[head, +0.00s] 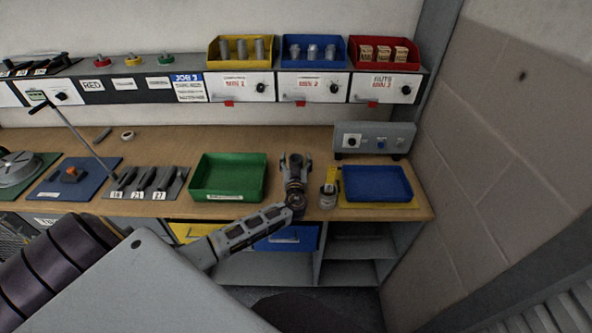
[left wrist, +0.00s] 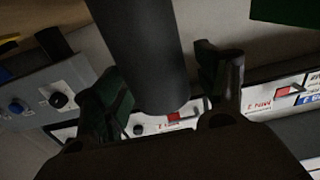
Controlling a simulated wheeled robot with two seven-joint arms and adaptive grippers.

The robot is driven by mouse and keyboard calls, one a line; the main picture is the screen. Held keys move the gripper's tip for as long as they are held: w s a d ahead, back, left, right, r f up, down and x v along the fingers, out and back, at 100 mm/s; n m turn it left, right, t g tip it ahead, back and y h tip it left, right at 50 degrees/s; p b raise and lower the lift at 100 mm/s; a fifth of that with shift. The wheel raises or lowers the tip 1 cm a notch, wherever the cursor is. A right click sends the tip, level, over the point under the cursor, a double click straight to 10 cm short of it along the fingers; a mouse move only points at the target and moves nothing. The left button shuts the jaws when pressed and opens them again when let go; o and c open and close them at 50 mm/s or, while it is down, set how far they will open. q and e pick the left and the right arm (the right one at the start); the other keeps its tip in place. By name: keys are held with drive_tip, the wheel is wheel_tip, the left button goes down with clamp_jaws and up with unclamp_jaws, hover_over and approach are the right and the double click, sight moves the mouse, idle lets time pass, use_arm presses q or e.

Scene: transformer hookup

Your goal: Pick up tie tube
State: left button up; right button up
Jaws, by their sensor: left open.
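My left gripper (head: 296,160) is open at the front of the bench, between the green tray and a small can. In the left wrist view a dark grey cylinder (left wrist: 142,50), which looks like the tie tube, lies between the two spread fingers of my left gripper (left wrist: 166,75). It runs from the top edge of that view down to a rounded end near the palm. Whether either finger touches it I cannot tell. In the head view the gripper mostly hides this spot. My right gripper is not in view.
A green tray (head: 228,190) stands left of the gripper. A small can (head: 328,196) and a blue tray (head: 377,185) stand to its right. A grey box with knobs (head: 374,139) sits behind. A shelf with yellow, blue and red bins (head: 384,66) runs along the wall.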

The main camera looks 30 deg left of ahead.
use_arm(q)
drive_tip(key=shift+c, duration=0.5)
drive_tip(key=c, duration=1)
drive_tip(key=shift+r, duration=0.2)
wheel_tip(320, 180, up, 10)
drive_tip(key=shift+f+b, duration=0.15)
drive_tip(key=shift+b, duration=0.25)
